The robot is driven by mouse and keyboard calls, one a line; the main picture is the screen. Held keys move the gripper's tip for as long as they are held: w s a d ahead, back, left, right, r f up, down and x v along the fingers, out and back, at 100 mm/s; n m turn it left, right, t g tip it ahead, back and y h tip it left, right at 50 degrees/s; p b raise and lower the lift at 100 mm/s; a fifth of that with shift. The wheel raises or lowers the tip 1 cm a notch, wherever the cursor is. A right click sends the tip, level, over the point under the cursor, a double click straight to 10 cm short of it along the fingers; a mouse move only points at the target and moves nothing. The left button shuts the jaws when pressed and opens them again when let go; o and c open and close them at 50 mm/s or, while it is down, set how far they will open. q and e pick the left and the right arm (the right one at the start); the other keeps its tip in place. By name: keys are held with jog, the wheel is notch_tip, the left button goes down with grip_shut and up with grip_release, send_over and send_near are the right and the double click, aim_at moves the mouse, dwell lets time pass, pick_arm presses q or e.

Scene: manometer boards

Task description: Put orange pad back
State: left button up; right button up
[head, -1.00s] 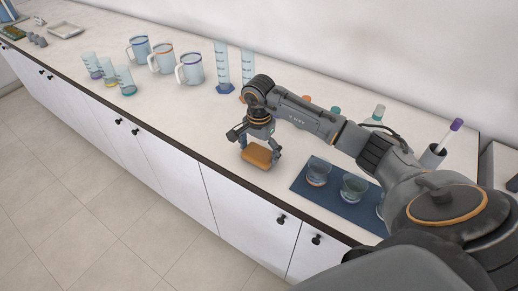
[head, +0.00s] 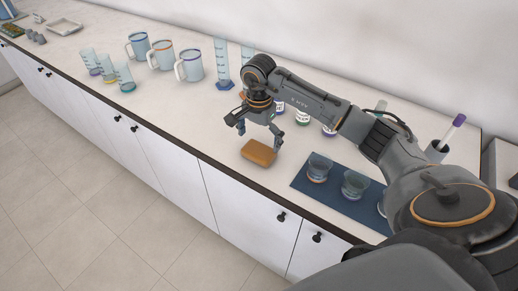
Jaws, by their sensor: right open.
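The orange pad (head: 258,153) lies flat on the white counter, close to its front edge and left of the blue mat. My right gripper (head: 260,138) is open and empty just above and behind the pad, its fingers spread and apart from it. My left gripper is not in view.
A blue mat (head: 300,182) with glass beakers (head: 355,184) lies to the right. Mugs (head: 190,66), glass cylinders (head: 222,65) and small bottles (head: 303,116) stand behind. More cylinders (head: 124,77) stand at left. The counter left of the pad is clear.

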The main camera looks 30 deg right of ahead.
aim_at(259, 150)
notch_tip(259, 150, up, 8)
jog(key=b, duration=0.1)
jog(key=shift+r+b, duration=0.15)
jog(key=shift+b, duration=0.25)
